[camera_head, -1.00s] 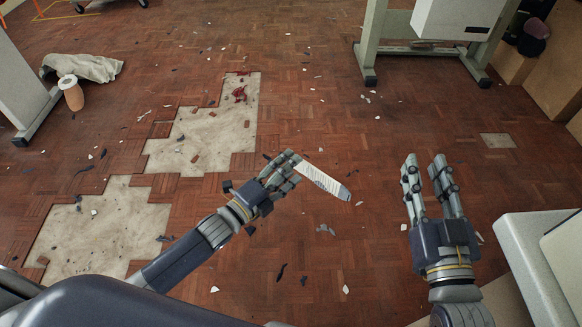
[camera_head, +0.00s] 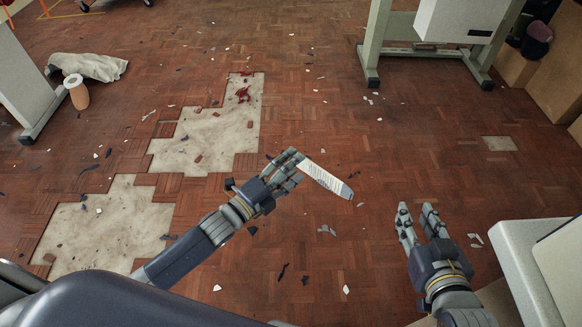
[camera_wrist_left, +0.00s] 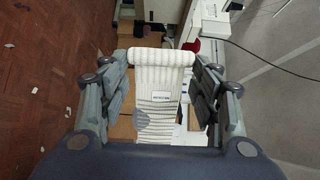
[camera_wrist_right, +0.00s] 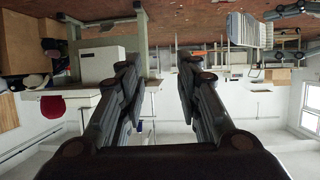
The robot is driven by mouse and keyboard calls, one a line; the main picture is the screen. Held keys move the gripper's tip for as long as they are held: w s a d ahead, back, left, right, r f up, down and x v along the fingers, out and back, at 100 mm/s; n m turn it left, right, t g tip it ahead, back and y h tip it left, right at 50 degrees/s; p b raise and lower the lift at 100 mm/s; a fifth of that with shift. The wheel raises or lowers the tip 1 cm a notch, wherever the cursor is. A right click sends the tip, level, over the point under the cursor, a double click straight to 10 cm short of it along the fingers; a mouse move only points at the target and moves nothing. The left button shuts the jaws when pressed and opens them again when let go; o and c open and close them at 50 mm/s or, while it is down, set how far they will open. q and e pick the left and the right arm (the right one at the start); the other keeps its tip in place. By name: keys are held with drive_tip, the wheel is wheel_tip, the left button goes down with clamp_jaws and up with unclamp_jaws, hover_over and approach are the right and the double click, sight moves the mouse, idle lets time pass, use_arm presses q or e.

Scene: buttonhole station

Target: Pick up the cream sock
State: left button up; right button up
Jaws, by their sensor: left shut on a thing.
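The cream sock (camera_head: 323,178) is striped with a grey patch and sticks out to the right of my left gripper (camera_head: 290,165) in the head view. My left gripper is shut on its ribbed end, and the sock (camera_wrist_left: 158,90) lies between the two fingers in the left wrist view, with a small label on it. The sock is held above the floor. My right gripper (camera_head: 417,216) is open and empty, right of the sock and nearer to me; its fingers stand apart in the right wrist view (camera_wrist_right: 156,85).
The brown parquet floor (camera_head: 330,120) has bare patches (camera_head: 215,140) at left and scattered chips. A cloth (camera_head: 90,67) and a thread cone (camera_head: 75,92) lie at the far left. A machine stand (camera_head: 372,45) stands at the back right. A pale unit (camera_head: 515,240) is at the right edge.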

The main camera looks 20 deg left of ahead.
use_arm(q)
drive_tip(key=shift+r, duration=0.2)
use_arm(e)
drive_tip(key=shift+s+d+f+g, duration=0.3)
drive_tip(key=shift+s+f+g, duration=0.3)
drive_tip(key=shift+f, duration=0.3)
drive_tip(key=shift+f, duration=0.1)
